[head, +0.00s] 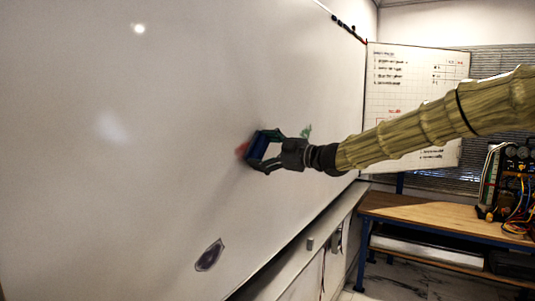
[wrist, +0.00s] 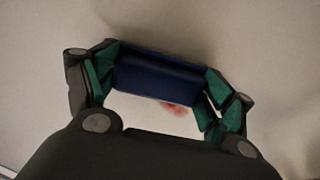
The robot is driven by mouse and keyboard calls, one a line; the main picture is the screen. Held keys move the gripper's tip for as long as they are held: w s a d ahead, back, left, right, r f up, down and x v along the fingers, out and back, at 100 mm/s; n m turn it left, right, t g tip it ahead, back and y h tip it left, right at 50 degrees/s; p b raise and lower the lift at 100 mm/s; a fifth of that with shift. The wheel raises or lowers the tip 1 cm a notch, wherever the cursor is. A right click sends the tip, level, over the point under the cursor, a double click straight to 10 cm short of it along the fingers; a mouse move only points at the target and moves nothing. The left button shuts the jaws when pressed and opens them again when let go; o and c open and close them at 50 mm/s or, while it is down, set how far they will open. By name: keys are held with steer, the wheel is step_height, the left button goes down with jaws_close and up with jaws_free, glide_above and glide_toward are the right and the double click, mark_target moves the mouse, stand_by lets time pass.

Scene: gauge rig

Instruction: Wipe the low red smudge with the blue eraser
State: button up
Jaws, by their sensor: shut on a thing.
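The blue eraser (head: 261,146) is between the fingers of my gripper (head: 258,150), close to the big whiteboard (head: 150,130). In the wrist view the eraser (wrist: 155,76) spans the gap between the green-padded fingers. The red smudge (head: 242,150) shows on the board just left of the eraser in the head view, partly hidden behind it. In the wrist view the red smudge (wrist: 174,108) lies just below the eraser's edge. I cannot tell whether the eraser touches the board.
A green smudge (head: 306,131) is on the board behind my gripper. A ledge (head: 290,262) runs along the board's bottom. A wooden bench (head: 430,214) with wired equipment (head: 515,180) stands at right.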

mark_target(235, 150)
steer(key=shift+s+a+b, duration=0.75)
steer(key=shift+s+a, duration=0.05)
steer(key=shift+s, duration=0.35)
steer(key=shift+s+a+b, duration=0.7)
steer(key=shift+s+a, duration=0.05)
steer(key=shift+s, duration=0.35)
steer(key=shift+s+a, duration=0.1)
steer(key=shift+s+a+f+b, duration=0.1)
steer(key=shift+s+a+b, duration=0.25)
steer(key=shift+s+b, duration=0.1)
steer(key=shift+s+a+b, duration=0.4)
steer(key=shift+s+a, duration=0.1)
steer(key=shift+s, duration=0.15)
steer(key=shift+s+a+r, duration=0.1)
steer(key=shift+r, duration=0.15)
steer(key=shift+r+p, duration=0.3)
steer(key=shift+p, duration=0.15)
